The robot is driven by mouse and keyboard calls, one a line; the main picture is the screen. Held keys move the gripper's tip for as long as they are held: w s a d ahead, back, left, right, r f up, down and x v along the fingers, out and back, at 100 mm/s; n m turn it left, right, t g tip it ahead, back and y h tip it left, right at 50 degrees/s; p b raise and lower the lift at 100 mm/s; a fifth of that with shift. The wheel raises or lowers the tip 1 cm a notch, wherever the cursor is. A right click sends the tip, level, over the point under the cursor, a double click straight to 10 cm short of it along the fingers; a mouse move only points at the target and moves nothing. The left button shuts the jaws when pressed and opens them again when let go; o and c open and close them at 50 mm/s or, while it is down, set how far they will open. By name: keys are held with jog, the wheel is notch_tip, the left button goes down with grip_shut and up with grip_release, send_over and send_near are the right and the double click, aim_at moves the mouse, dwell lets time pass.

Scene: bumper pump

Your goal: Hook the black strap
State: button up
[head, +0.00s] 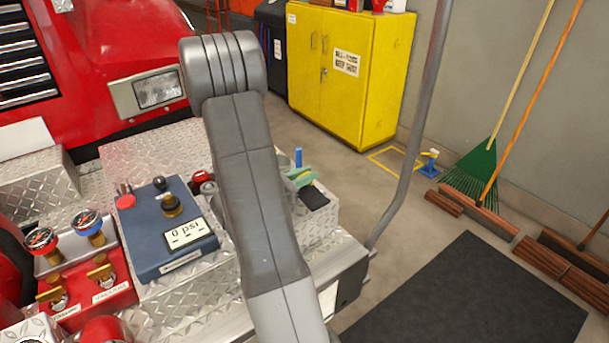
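A small black piece (315,199) lies at the right end of the diamond-plate bumper, just right of my arm. It may be the black strap, but it is too small to be sure. Beside it are a flat green piece (302,177) and a short blue upright (298,156). I cannot make out a hook. My grey arm rises through the middle of the head view and hides part of the bumper. My gripper does not show.
A grey pole (418,130) rises on the right. A yellow cabinet (335,95), green rake (477,168) and dark mat (470,300) are beyond.

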grip_shut()
jog(key=shift+f, duration=0.1)
